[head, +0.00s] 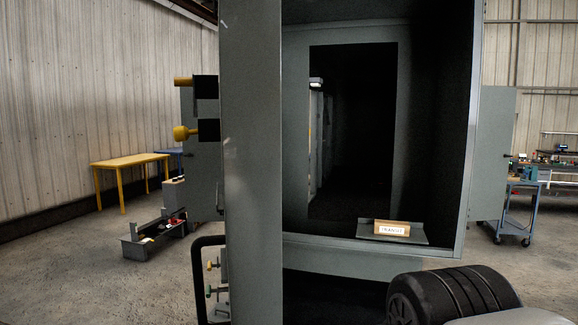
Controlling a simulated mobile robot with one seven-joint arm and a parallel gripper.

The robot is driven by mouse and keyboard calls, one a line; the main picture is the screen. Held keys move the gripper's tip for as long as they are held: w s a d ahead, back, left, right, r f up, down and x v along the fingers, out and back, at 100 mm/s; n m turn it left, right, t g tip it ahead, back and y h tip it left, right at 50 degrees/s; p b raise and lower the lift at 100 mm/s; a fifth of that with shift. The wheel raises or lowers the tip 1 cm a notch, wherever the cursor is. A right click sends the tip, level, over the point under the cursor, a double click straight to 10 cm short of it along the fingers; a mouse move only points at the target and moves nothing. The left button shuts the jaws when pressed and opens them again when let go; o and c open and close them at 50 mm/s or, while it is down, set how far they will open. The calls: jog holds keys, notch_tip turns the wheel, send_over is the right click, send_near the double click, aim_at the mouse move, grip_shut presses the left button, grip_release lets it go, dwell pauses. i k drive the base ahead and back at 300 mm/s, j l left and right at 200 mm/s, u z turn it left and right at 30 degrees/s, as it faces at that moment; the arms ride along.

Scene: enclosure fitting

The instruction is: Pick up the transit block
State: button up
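The transit block (392,230) is a small tan block with a white label reading TRANSIT on its front. It sits on a small grey shelf or tray (415,240) at the lower right of the grey enclosure's opening. Nothing is seen touching it from above. My gripper cannot be made out in the head view.
The grey enclosure (251,150) has a wide front post left of the block and a right wall. A dark doorway (350,130) opens behind. A black handle (198,275) stands at lower left. A yellow table (128,161) and blue cart (522,200) are farther off.

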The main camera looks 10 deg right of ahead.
aim_at(384, 226)
jog(key=i+l+z, duration=0.75)
jog(key=i, duration=0.25)
jog(key=i+j+z, duration=0.2)
jog(key=j, duration=0.15)
jog(key=i+j+z, duration=0.35)
jog(key=j, duration=0.4)
jog(key=i+j+z, duration=0.2)
jog(key=j, duration=0.2)
